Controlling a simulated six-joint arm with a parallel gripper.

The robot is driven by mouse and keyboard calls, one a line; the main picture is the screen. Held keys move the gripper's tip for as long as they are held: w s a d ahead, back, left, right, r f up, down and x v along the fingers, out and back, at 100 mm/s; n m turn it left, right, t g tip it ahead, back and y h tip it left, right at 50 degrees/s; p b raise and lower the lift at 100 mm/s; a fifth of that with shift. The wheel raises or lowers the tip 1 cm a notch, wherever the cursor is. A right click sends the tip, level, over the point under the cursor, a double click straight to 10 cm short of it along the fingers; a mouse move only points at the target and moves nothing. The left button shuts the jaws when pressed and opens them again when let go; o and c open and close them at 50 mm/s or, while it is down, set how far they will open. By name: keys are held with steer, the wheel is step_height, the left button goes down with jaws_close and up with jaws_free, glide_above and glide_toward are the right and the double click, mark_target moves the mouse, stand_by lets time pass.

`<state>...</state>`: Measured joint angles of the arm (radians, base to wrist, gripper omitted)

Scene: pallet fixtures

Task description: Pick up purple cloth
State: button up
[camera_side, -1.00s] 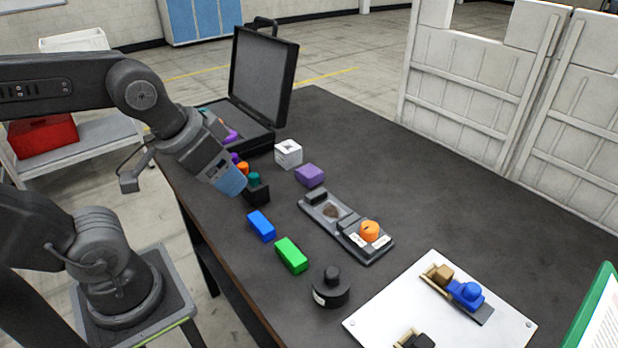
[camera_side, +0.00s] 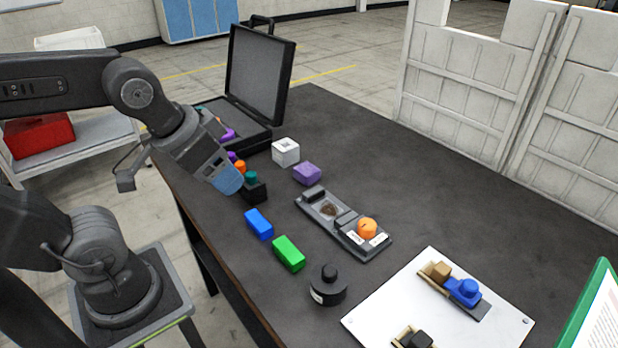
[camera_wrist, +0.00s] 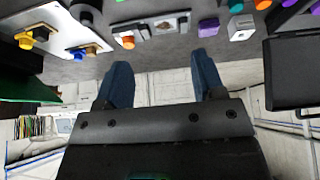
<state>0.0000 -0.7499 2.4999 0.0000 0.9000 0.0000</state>
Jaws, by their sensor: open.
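The purple cloth (camera_side: 307,173) looks like a small folded block. It lies on the dark table between the white cube and the grey fixture in the side view. In the wrist view it appears as a small purple shape (camera_wrist: 208,27) near the top, beyond the right fingertip. My gripper (camera_side: 230,183) is above the table's near left edge, left of the cloth and apart from it. In the wrist view my gripper (camera_wrist: 163,75) has its two blue fingers spread wide with nothing between them.
A white cube (camera_side: 286,152) stands behind the cloth, and a grey fixture (camera_side: 322,208) with an orange knob lies in front. Blue (camera_side: 259,223) and green (camera_side: 289,253) blocks lie nearer. An open black case (camera_side: 262,75) stands behind. Table right of the cloth is clear.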

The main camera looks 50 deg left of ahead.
stand_by(0.4)
steer(key=o, duration=0.4)
steer(key=m+g+y, duration=0.2)
steer(key=m+g, duration=0.4)
steer(key=m, duration=1.2)
glide_above(307, 168)
step_height(307, 168, down, 14)
steer(key=shift+d+r, duration=0.15)
steer(key=shift+r, duration=0.1)
steer(key=shift+f, duration=2.95)
